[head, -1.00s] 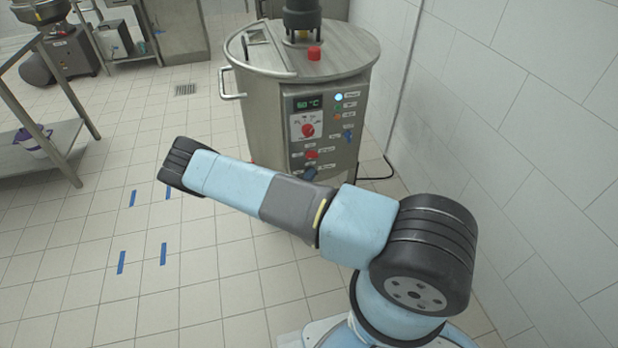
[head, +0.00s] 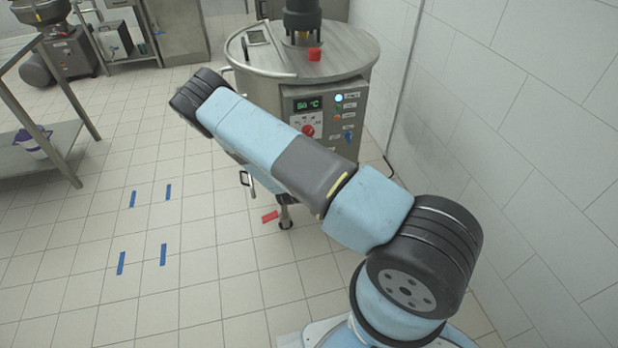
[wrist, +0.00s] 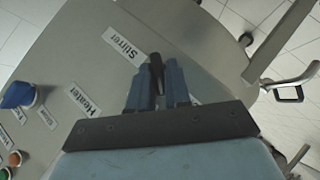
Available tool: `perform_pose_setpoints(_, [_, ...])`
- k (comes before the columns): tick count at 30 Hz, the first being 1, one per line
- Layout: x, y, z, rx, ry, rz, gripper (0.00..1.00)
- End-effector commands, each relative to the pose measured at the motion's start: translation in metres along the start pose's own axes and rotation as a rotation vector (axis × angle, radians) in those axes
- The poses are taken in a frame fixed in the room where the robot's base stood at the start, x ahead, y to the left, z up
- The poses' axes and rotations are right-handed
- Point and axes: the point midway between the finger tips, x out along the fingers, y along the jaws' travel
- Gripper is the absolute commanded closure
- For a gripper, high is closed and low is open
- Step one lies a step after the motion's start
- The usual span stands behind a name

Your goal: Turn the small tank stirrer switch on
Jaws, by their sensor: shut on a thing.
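The small tank (head: 340,70) is a steel drum with a round lid and a front control panel (head: 330,100). In the wrist view the panel fills most of the picture, with a "Stirrer" label (wrist: 125,43) and a "Heater" label (wrist: 85,100). A dark switch lever (wrist: 156,68) stands beside the "Stirrer" label, between my fingertips. My gripper (wrist: 157,84) is shut on this lever; which way the switch is set I cannot tell. In the head view my arm hides the gripper and the panel's lower part.
A blue knob (wrist: 17,95) is at the wrist view's left. A black-framed handle (wrist: 290,92) sticks out from the tank at right. The head view shows a lit display (head: 307,104), a red knob (head: 308,131), a wall at right and open floor at left.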

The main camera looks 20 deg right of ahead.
Motion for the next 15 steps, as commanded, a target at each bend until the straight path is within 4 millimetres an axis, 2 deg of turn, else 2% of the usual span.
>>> perform_pose_setpoints(15, [0.0021,0.0067,0.0054,0.322,-0.010,-0.318,1.00])
